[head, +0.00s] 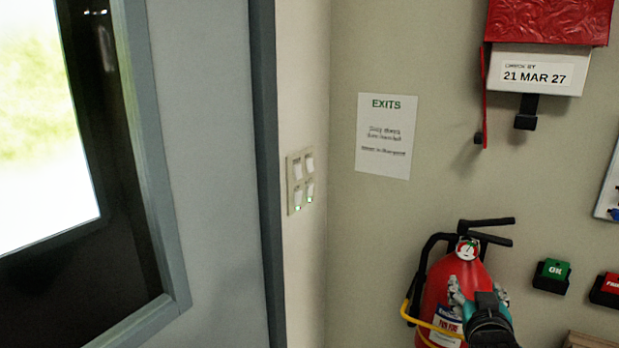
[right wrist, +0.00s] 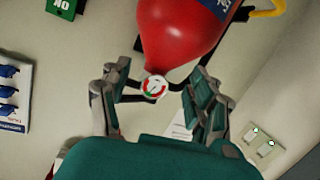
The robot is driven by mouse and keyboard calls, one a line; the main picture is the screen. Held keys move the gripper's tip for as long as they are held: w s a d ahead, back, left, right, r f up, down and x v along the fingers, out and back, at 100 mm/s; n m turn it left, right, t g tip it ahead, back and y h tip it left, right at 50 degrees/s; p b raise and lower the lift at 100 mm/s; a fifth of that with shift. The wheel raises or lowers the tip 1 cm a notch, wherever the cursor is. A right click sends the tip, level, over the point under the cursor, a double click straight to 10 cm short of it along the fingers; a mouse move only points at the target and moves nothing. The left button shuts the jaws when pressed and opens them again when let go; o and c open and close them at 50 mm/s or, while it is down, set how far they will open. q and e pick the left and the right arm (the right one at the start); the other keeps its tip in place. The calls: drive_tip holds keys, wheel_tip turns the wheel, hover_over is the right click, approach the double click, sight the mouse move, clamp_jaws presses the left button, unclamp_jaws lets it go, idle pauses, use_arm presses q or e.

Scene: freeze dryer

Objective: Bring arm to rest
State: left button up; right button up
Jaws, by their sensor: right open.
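My right gripper (head: 479,297) is at the bottom right of the head view, in front of the red fire extinguisher (head: 437,285) on the wall. In the right wrist view the gripper (right wrist: 157,92) is open, its two fingers apart. The extinguisher (right wrist: 178,38) appears beyond the fingers, and its round gauge (right wrist: 155,88) shows between them. Nothing is seen held. I cannot tell whether a finger touches the extinguisher. My left arm and gripper are not in view.
A red box (head: 548,20) hangs above. A switch panel (head: 298,181) and a door (head: 215,170) are on the left.

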drive_tip(key=s+a+f+n+g+y, duration=0.1)
drive_tip(key=s+a+f+g+y, duration=0.15)
drive_tip(key=s+f, duration=0.45)
drive_tip(key=s+a+f+n+g+y, duration=0.1)
drive_tip(key=s+a+f+g, duration=0.3)
drive_tip(key=f, duration=0.5)
drive_tip(key=s+a+f+n+g+y, duration=0.1)
drive_tip(key=s+a+f+g, duration=0.15)
drive_tip(key=s, duration=0.45)
drive_tip(key=s+a+f+g+y, duration=0.1)
drive_tip(key=s+f, duration=0.3)
drive_tip(key=s, duration=0.2)
drive_tip(key=s+a+f+n+g, duration=0.1)
drive_tip(key=s+f, duration=0.3)
drive_tip(key=s, duration=0.3)
wheel_tip(320, 180, down, 24)
drive_tip(key=s+g, duration=0.1)
drive_tip(key=s+d+f+g, duration=0.1)
drive_tip(key=s+d+f, duration=0.1)
drive_tip(key=s+f, duration=1.5)
drive_tip(key=shift+s+d+f+n+g, duration=0.15)
drive_tip(key=shift+d+f+n+g, duration=0.2)
drive_tip(key=shift+f, duration=0.3)
drive_tip(key=shift+a, duration=0.1)
